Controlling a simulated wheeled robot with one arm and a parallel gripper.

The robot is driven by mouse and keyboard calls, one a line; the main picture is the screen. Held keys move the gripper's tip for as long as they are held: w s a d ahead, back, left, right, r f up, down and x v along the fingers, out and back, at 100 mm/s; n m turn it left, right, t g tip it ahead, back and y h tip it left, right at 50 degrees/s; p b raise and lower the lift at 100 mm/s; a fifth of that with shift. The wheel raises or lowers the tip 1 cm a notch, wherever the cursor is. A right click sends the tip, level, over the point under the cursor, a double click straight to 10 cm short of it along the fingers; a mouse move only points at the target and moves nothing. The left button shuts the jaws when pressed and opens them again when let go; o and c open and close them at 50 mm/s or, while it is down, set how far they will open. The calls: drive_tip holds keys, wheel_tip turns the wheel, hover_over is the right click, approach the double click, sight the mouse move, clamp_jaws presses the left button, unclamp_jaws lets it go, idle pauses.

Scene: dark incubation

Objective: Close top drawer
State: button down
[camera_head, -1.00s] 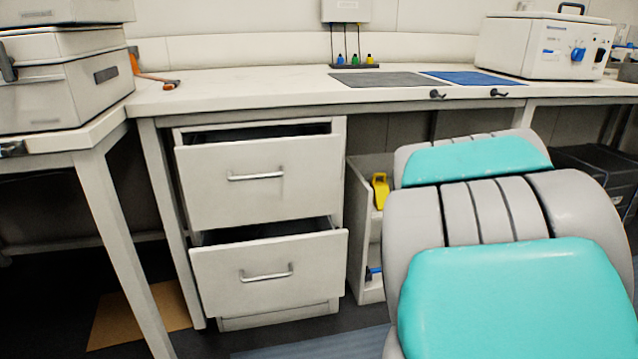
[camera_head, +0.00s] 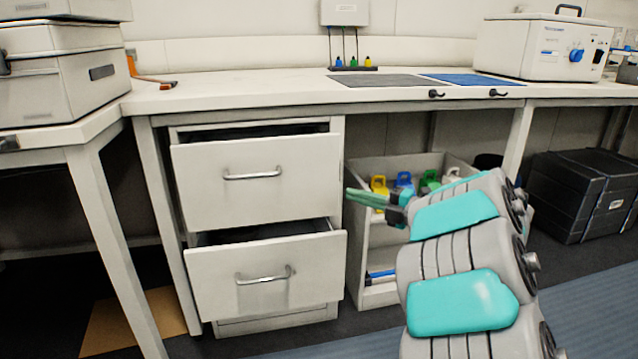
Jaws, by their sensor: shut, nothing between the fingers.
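The top drawer (camera_head: 256,196) of the white cabinet under the bench stands pulled part way out, with a dark gap above its front. It has a metal bar handle (camera_head: 252,174). The lower drawer (camera_head: 266,279) below it is also pulled out. My gripper (camera_head: 350,200) is shut and empty, its fingers pointing left. In the picture it lies just right of the top drawer's front edge. I cannot tell how far apart they are in depth, but no contact is visible.
The bench top (camera_head: 240,96) overhangs the drawers. Right of the cabinet, an open shelf bin (camera_head: 370,258) holds several coloured items, including a yellow one (camera_head: 379,186). Black cases (camera_head: 585,195) stand on the floor at the right. A table leg (camera_head: 115,250) stands at the left.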

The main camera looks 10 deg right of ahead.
drive_tip(key=x, duration=1.1)
drive_tip(key=shift+w+d+f+p, duration=0.15)
drive_tip(key=shift+w+d+p, duration=0.15)
drive_tip(key=shift+w, duration=1.2)
drive_tip(key=shift+w, duration=0.1)
drive_tip(key=w+p, duration=0.3)
drive_tip(key=w, duration=0.7)
drive_tip(key=shift+w, duration=0.15)
drive_tip(key=shift+w+p, duration=0.45)
drive_tip(key=shift+w, duration=0.15)
drive_tip(key=shift+d+r, duration=0.1)
drive_tip(key=shift+r, duration=0.15)
